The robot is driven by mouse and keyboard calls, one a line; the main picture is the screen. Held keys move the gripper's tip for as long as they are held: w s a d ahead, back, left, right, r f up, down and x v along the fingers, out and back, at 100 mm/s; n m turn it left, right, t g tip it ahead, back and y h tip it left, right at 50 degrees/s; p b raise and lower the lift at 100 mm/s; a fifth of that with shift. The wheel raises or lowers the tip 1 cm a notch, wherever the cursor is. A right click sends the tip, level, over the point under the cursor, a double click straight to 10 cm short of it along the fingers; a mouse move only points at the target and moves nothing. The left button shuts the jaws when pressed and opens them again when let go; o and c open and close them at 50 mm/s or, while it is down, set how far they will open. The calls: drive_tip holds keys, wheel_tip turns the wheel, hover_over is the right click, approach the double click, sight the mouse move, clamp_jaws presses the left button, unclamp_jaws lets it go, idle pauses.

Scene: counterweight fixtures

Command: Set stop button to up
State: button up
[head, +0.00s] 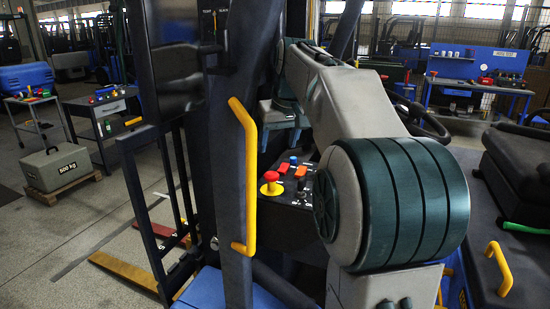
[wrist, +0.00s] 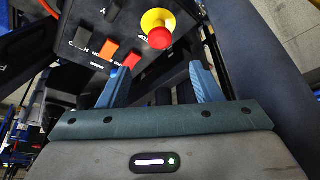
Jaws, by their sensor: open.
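The stop button is a red mushroom cap on a yellow round base. In the head view the stop button (head: 270,176) stands at the left of a dark control panel, behind the yellow grab handle. In the wrist view the stop button (wrist: 159,38) is at the top, just right of centre, beyond my fingertips. I cannot tell whether its cap is up or pressed. My gripper (wrist: 160,78) is open, with its two blue fingers apart and nothing between them. It points toward the panel and does not touch the button.
A yellow grab handle (head: 248,180) on a dark post stands left of the panel. A steering wheel (head: 425,118) is behind my arm. A 500 kg weight (head: 60,168) stands far left.

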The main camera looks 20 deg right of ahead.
drive_tip(key=shift+v, duration=1.85)
